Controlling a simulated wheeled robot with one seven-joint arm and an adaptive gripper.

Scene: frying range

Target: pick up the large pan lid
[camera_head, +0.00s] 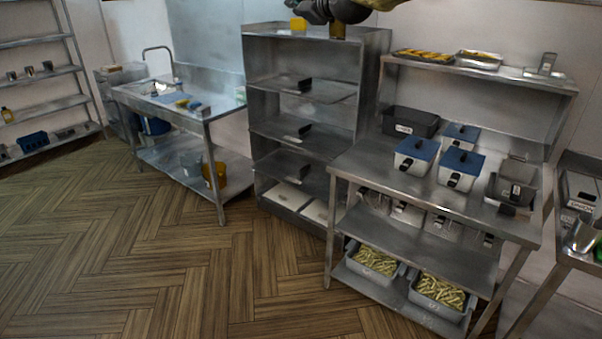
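I cannot make out a large pan lid for certain. Flat dark pieces with upright black handles lie on the open steel rack, on the upper shelf (303,86), the middle shelf (304,130) and the lower shelf (297,170). They are too small and dim to tell whether any is a lid. The dark end of my arm, with my gripper (338,14), shows at the top edge above the rack, partly cut off by the frame. Its fingers cannot be told apart, and I see nothing held for certain.
Blue-topped boxes (416,151) and a black bin (410,121) stand on the steel table (375,165). Trays of fries (437,293) sit below. Food trays (480,60) lie on the overshelf. A sink table (180,104) stands left. The wooden floor in front is clear.

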